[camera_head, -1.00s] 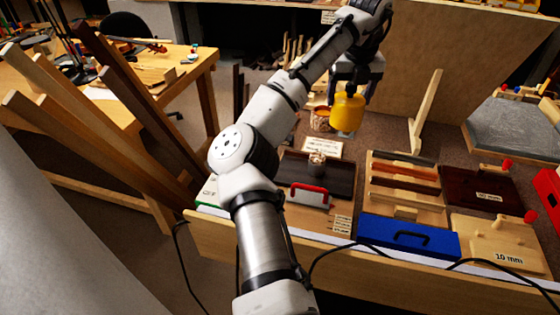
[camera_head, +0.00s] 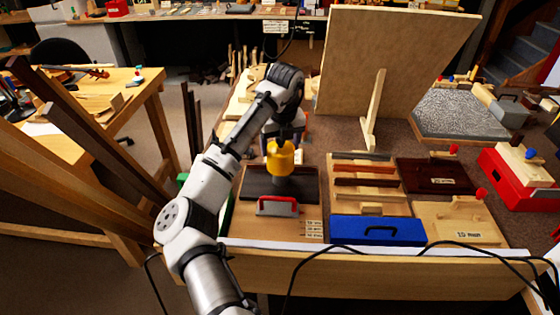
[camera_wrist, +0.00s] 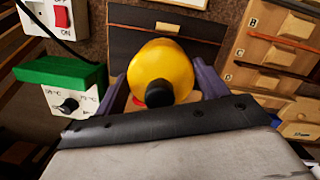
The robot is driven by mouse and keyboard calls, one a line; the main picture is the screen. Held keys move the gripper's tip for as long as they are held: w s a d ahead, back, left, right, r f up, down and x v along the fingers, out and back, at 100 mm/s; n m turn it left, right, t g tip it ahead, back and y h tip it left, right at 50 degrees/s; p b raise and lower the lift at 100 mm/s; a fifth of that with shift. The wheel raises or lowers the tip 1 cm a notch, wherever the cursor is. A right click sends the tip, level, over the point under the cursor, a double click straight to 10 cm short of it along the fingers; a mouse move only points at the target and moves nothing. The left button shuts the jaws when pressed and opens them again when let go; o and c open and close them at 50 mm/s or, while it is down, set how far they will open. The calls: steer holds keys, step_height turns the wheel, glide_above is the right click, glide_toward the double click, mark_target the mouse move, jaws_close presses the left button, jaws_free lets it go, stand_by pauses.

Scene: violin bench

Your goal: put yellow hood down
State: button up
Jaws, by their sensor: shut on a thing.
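The yellow hood (camera_head: 281,156) is a rounded yellow cap with a dark knob on top. My gripper (camera_head: 284,140) is shut on it from above. In the head view the hood is over the dark tray (camera_head: 309,190), and a grey object (camera_head: 282,185) shows just below it. I cannot tell whether the hood touches that object or the tray. In the wrist view the hood (camera_wrist: 160,68) fills the middle between my gripper's fingers (camera_wrist: 158,90), with the dark tray (camera_wrist: 122,48) beyond it. The hood hides what lies beneath it.
A red-handled scraper (camera_head: 277,206) lies at the tray's front. A blue case (camera_head: 376,232) and wooden slotted racks (camera_head: 340,198) stand to the right. A green-topped control box (camera_wrist: 62,85) and a red switch (camera_wrist: 62,16) show left in the wrist view. A large board (camera_head: 395,60) stands behind.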

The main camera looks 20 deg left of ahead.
mark_target(283, 150)
steer(key=shift+f+p, duration=0.4)
steer(key=shift+f, duration=2.65)
steer(key=shift+f, duration=0.2)
steer(key=o, duration=1)
steer(key=shift+o, duration=0.2)
steer(key=r, duration=0.4)
steer(key=s+r+b, duration=0.1)
steer(key=r, duration=0.3)
steer(key=d+r, duration=0.1)
steer(key=r, duration=0.3)
steer(key=shift+s+r, duration=0.15)
steer(key=shift+s, duration=0.05)
steer(key=shift+d, duration=0.1)
